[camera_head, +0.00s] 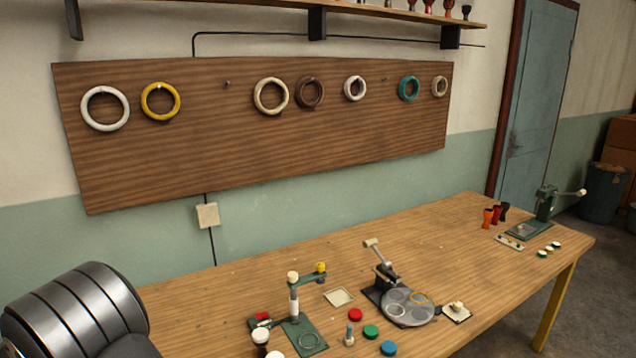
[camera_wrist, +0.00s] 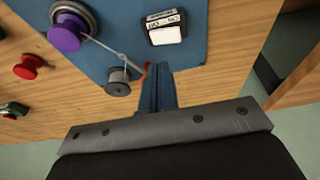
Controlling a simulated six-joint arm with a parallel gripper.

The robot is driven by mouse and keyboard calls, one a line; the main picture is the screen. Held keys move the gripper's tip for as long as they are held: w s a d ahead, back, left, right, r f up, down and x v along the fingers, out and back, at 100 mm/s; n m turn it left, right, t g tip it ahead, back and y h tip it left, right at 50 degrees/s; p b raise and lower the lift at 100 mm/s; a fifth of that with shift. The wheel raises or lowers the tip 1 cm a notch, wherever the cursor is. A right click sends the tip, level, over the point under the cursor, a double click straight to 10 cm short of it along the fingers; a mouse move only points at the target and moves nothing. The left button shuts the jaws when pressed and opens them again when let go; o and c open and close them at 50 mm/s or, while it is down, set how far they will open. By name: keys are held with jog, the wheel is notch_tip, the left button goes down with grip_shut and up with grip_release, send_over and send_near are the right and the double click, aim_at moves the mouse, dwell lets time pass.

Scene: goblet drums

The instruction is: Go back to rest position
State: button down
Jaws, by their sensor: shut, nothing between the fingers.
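My gripper (camera_wrist: 158,72) shows in the wrist view as two narrow fingers side by side, shut with nothing held between them. The fingers point at the front edge of a blue plate (camera_wrist: 195,50) on a wooden surface. I cannot tell whether they touch it. The gripper is out of sight in the head view, where only a rounded dark grey part of my arm shows at the lower left.
In the wrist view, a purple spool (camera_wrist: 64,38), a grey spool (camera_wrist: 118,82) and an on/off switch (camera_wrist: 166,30) are close to the fingers. In the head view, the workbench (camera_head: 240,275) holds a rotary plate press (camera_head: 405,308) and a green stand (camera_head: 297,335). A ring board (camera_head: 250,160) hangs behind.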

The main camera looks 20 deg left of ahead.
notch_tip(320, 180, down, 4)
jog(key=shift+f, duration=0.2)
jog(key=shift+r, duration=0.1)
notch_tip(320, 180, up, 6)
jog(key=shift+r, duration=0.2)
notch_tip(320, 180, down, 7)
jog(key=shift+f, duration=0.1)
jog(key=s+v, duration=0.2)
jog(key=v, duration=2.1)
jog(key=shift+s, duration=0.2)
jog(key=c, duration=2.2)
grip_release()
